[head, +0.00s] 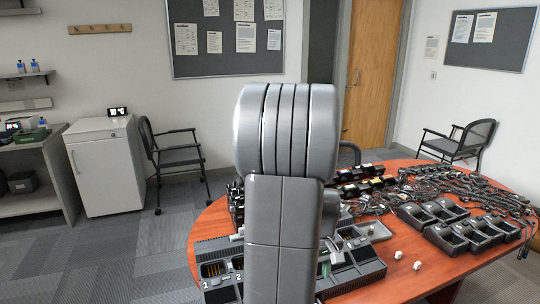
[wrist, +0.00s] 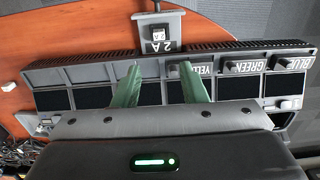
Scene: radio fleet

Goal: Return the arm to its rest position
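My arm (head: 282,200) stands upright in the middle of the head view, its grey links covering part of the table. My gripper (wrist: 162,75) shows in the wrist view with two green fingers spread apart and nothing between them. It is over a long grey charger unit (wrist: 75,73) with dark bays and labels reading YELLOW, GREEN and BLUE. A small grey holder (wrist: 175,45) marked "2 A" sits at the unit's far edge. I cannot tell the height of the fingers above the unit. In the head view the gripper is largely hidden behind the arm.
The round wooden table (head: 400,285) carries black trays (head: 440,212), tangled dark cables or headsets (head: 465,190) and a row of small dark devices (head: 365,187). Chairs (head: 172,150) and a white cabinet (head: 105,165) stand behind. The floor at left is clear.

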